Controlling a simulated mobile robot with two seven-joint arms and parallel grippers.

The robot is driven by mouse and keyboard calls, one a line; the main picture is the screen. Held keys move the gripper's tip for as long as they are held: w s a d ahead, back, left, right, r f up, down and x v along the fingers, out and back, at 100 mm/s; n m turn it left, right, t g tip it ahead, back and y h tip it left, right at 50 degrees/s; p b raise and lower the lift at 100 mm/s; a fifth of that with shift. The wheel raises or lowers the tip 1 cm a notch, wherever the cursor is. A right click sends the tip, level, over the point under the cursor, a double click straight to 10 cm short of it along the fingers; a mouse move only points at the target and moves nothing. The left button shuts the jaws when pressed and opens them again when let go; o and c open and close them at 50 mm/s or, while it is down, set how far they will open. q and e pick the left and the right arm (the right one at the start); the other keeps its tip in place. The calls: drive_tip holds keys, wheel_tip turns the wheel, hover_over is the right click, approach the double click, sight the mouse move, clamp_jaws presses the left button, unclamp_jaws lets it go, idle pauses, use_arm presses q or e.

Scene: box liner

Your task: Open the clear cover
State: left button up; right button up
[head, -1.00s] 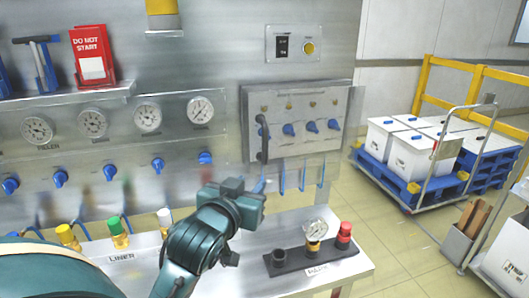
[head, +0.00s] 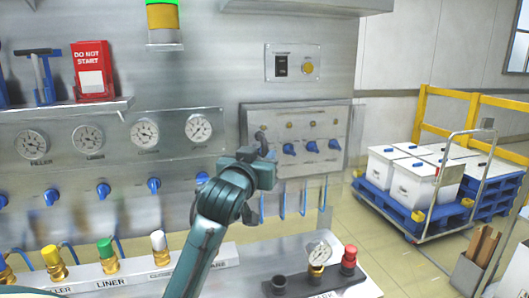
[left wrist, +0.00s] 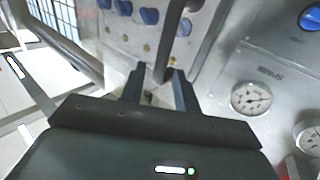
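The clear cover (head: 318,112) lies flat and closed over a wall panel with blue knobs and small brass fittings. Its dark upright handle (head: 262,143) is at the cover's left edge; my gripper hides its lower part in the head view. My left gripper (head: 266,160) is raised in front of the handle. In the left wrist view my left gripper (left wrist: 160,80) has its two fingers apart, with the end of the dark handle (left wrist: 172,42) reaching toward the gap between them. I cannot tell whether they touch. My right gripper is not in view.
Left of the cover are pressure gauges (head: 199,127) and blue valves. Below is a ledge with coloured fittings (head: 107,256) and a gauge stand (head: 319,252). A cart with white boxes (head: 412,178) stands at the right on open floor.

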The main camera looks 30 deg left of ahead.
sight(264, 153)
use_arm(q)
drive_tip(key=shift+x, duration=1.65)
clamp_jaws()
